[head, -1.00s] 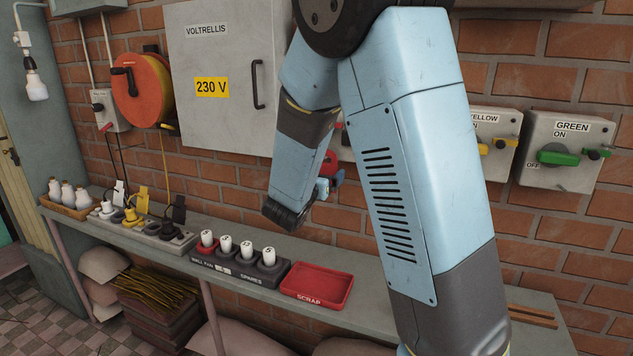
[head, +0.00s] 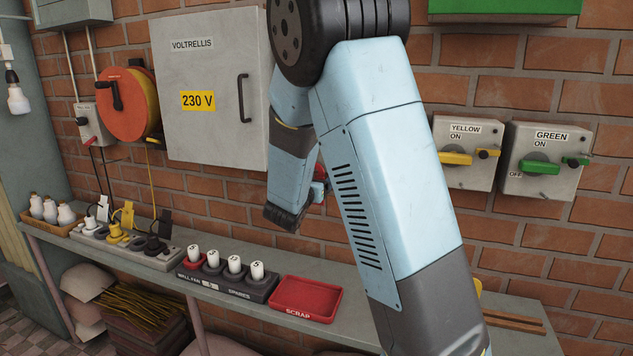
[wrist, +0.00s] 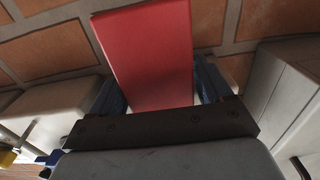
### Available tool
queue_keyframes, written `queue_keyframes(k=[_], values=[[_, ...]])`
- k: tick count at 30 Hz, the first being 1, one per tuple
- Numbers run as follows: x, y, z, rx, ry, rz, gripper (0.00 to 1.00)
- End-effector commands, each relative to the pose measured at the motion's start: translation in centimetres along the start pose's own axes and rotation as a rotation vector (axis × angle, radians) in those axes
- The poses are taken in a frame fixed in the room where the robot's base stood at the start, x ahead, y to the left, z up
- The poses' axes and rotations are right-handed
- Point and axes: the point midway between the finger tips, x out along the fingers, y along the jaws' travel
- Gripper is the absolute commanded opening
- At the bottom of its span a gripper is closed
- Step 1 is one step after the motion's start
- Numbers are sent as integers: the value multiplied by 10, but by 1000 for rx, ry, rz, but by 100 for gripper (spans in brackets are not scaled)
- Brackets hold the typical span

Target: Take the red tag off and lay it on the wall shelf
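The red tag (wrist: 150,50) fills the middle of the wrist view as a flat red plate. It stands between the two blue fingers of my gripper (wrist: 161,96), which meet its left and right edges, so the gripper looks shut on it. In the head view my gripper (head: 318,186) is in front of the brick wall, above the bench and mostly behind my own arm, with a small bit of red beside it. A green-fronted ledge (head: 505,8) on the wall at the top right may be the wall shelf; its top is out of view.
Grey switch boxes marked YELLOW (head: 466,172) and GREEN (head: 548,182) are on the wall to the right. A grey 230 V cabinet (head: 215,130) is to the left. The bench below carries a red scrap tray (head: 305,315), a spares block (head: 258,290) and plugs.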

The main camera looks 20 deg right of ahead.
Motion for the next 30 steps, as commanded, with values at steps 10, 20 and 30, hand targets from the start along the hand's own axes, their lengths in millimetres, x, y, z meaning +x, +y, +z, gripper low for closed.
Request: queue_keyframes(k=[10, 20, 30], values=[[0, 0, 0, 0, 0, 0, 45], [0, 0, -2, 0, 0, 1, 38], [0, 0, -5, -1, 0, 1, 38]])
